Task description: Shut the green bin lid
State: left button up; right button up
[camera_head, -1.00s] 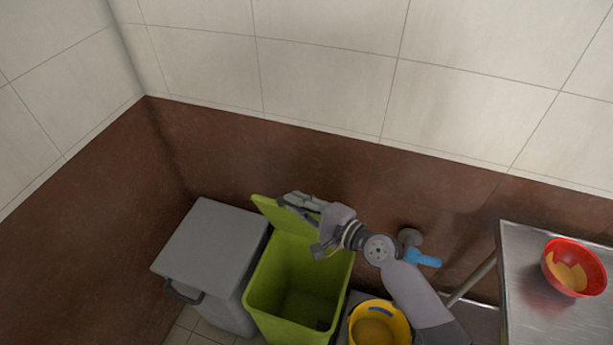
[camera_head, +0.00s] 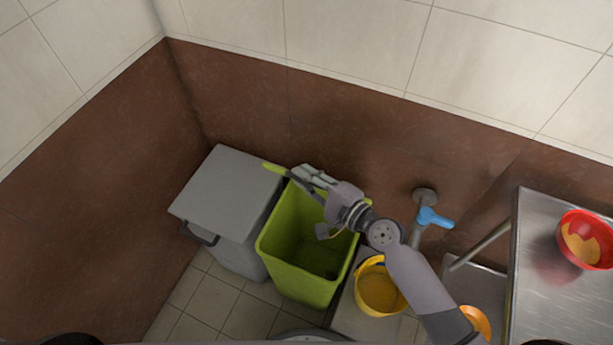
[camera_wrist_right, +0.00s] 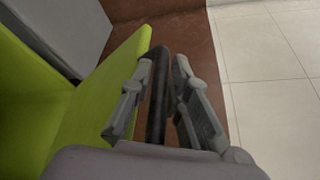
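The green bin (camera_head: 302,273) stands on the floor, open at the top, and its inside shows. Its green lid (camera_head: 274,168) is raised at the wall side, seen nearly edge-on and partly hidden by my right gripper. My right gripper (camera_head: 312,178) is at the lid's upper edge, above the back of the bin. I cannot tell whether a finger touches the lid. My left gripper is not in view.
A grey closed bin (camera_head: 228,192) stands left of the green one. A yellow bucket (camera_head: 379,291) stands to its right, below a blue-handled tap (camera_head: 433,217). A steel table (camera_head: 560,310) with a red bowl (camera_head: 585,240) is at the right. The brown wall is close behind.

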dwell(0.3)
jog(key=shift+s+d, duration=0.2)
jog(key=shift+d, duration=0.05)
jog(key=v, duration=1.1)
jog(key=shift+s+d+r, duration=0.1)
jog(key=shift+s+d, duration=0.05)
